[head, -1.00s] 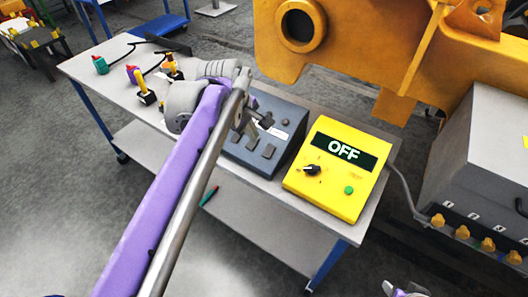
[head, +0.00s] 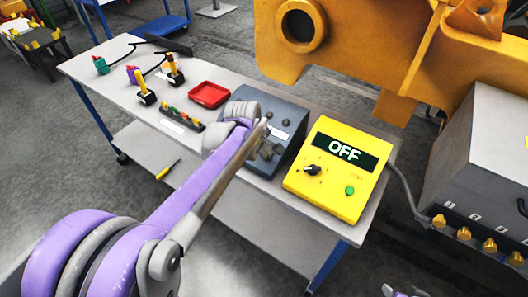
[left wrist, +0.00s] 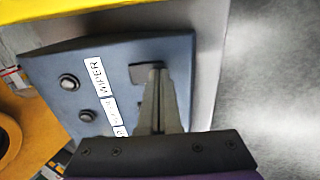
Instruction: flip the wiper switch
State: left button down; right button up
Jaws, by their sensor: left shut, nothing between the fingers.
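The blue-grey switch panel (head: 290,109) stands on the bench, left of the yellow box, partly hidden behind my left arm. In the left wrist view the panel (left wrist: 130,58) carries a white label reading WIPER (left wrist: 94,70). A dark square switch (left wrist: 180,68) sits beside that label, partly covered by my fingers. My left gripper (left wrist: 159,72) is shut and empty, its tips over or against this switch; contact cannot be told. In the head view my left gripper (head: 268,148) is at the panel's front face, among its dark switches. The switch's position is unclear.
A yellow box (head: 318,190) reading OFF, with a black knob and green button, stands right of the panel. A red tray (head: 209,95), joysticks (head: 145,95) and a row of coloured buttons (head: 180,117) occupy the bench's left. A yellow casting (head: 340,40) overhangs behind.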

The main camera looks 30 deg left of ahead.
pick_arm(q)
jog(key=shift+f+b, duration=0.3)
jog(key=shift+f, duration=0.15)
jog(key=shift+s+r, duration=0.15)
jog(key=shift+r, duration=0.1)
jog(key=shift+r, duration=0.1)
jog(key=shift+w+r+p, duration=0.2)
jog(key=shift+p, duration=0.1)
jog(key=shift+r, duration=0.5)
